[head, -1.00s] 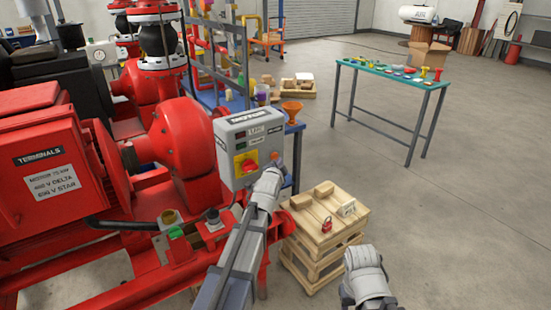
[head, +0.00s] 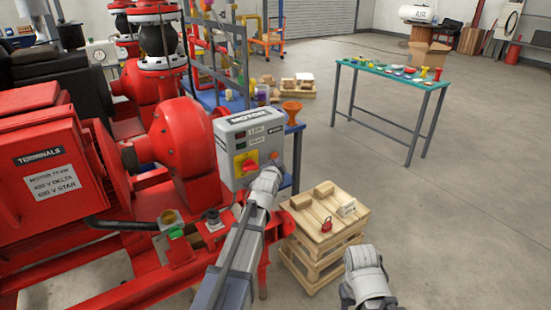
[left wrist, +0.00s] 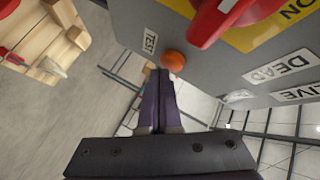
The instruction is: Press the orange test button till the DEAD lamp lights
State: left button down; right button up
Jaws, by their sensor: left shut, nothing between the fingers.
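The grey motor control box (head: 229,146) carries a red rotary switch on a yellow plate (head: 246,165) and two small lamps beside LIVE and DEAD labels. The DEAD label (left wrist: 275,68) also shows in the left wrist view. I cannot tell for sure whether a lamp is lit. The orange test button (left wrist: 172,61) sits by the TEST label (left wrist: 149,41). My left gripper (left wrist: 161,73) is shut and empty, its fingertips right at the button's edge; I cannot tell if they touch it. In the head view my left wrist partly covers that area. My right arm shows at lower right, without its fingers.
A wooden crate stack (head: 318,240) with a red padlock (head: 326,225) and small blocks stands right of the box.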

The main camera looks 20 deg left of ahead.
pick_arm(q)
jog(key=shift+w+a, duration=0.25)
jog(key=shift+a, duration=0.15)
dwell(0.4)
jog(key=shift+d, duration=0.1)
jog(key=shift+s+d, duration=0.55)
jog(key=shift+d, duration=0.05)
dwell(0.3)
jog(key=shift+s+d, duration=0.8)
jog(key=shift+d, duration=0.2)
jog(key=shift+s+d, duration=0.75)
jog(key=shift+d, duration=0.25)
